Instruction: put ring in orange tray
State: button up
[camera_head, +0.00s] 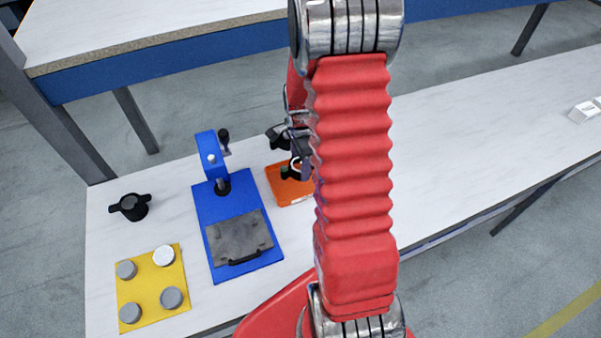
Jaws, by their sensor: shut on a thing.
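The orange tray (280,184) lies on the white table, right of the blue press; my arm hides its right part. My gripper (293,171) is over the tray, its dark fingers partly hidden behind my red arm. It is shut on the ring (296,162), of which a small pale curved part shows at the fingers. I cannot tell whether the ring touches the tray or is held above it.
A blue press (202,205) with a grey plate stands left of the tray. A black knobbed part (131,206) and a yellow board (148,289) with several round pucks are further left. White blocks (585,111) lie far right. The table right of my arm is mostly clear.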

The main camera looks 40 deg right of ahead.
jog(key=shift+f, duration=0.35)
jog(key=shift+f, duration=1.85)
jog(key=shift+f, duration=0.1)
jog(key=o, duration=1)
jog(key=shift+c, duration=0.2)
notch_tip(320, 180, up, 12)
jog(key=shift+r, duration=0.1)
